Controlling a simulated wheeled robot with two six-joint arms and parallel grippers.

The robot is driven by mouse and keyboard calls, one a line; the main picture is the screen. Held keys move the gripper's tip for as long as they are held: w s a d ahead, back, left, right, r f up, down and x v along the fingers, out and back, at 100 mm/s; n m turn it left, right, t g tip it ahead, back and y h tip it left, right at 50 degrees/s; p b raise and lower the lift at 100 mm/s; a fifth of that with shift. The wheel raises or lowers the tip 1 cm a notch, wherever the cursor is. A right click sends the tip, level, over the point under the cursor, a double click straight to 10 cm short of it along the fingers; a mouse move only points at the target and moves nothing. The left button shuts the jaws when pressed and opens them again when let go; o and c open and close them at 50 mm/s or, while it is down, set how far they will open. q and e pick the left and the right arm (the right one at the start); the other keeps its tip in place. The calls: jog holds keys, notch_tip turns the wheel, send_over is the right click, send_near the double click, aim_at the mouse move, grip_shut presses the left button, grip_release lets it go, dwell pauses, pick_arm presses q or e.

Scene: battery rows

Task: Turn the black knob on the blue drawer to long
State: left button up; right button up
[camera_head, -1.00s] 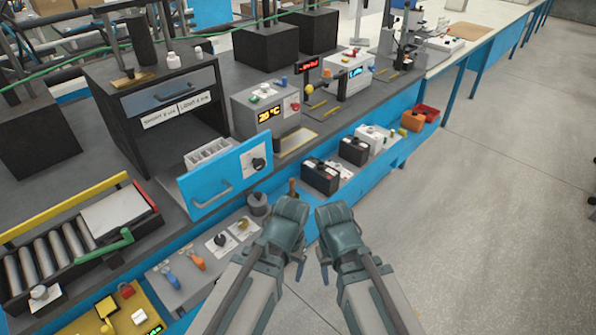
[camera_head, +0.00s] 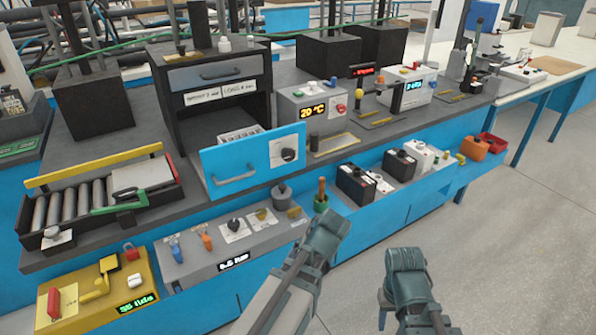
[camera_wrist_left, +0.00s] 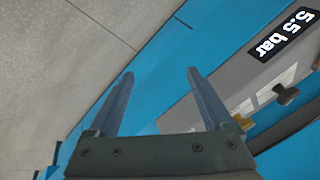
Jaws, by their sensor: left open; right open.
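The blue drawer (camera_head: 212,158) stands pulled out below a dark cabinet. Its black knob (camera_head: 289,155) is on a white plate at the right of the drawer front. The knob's pointer is too small to read. My left gripper (camera_wrist_left: 158,80) is open and empty in the left wrist view. In the head view its wrist (camera_head: 325,238) is below and right of the knob, clear of it, with the fingers mostly hidden. My right gripper (camera_head: 404,285) is farther right, over the floor, away from the drawer. Its jaws are open and hold nothing visible.
Black battery-like boxes (camera_head: 355,184) stand to the right. The floor at right is clear.

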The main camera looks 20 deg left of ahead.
pick_arm(q)
jog(key=w+a+r+n+t+y, duration=0.4)
jog(key=w+r+n+y, duration=0.1)
jog(key=w+r+y, duration=0.15)
jog(key=w+d+r+n+t+y, duration=0.1)
jog(key=w+d+r+t, duration=0.1)
jog(key=r, duration=0.4)
jog(key=w+d+r+n+t+y, duration=0.2)
jog(key=w+r+t, duration=0.1)
jog(key=r, duration=0.3)
jog(key=shift+b, duration=0.35)
jog(key=shift+a+r+y, duration=0.1)
jog(key=shift+r+y, duration=0.05)
jog(key=shift+y, duration=0.2)
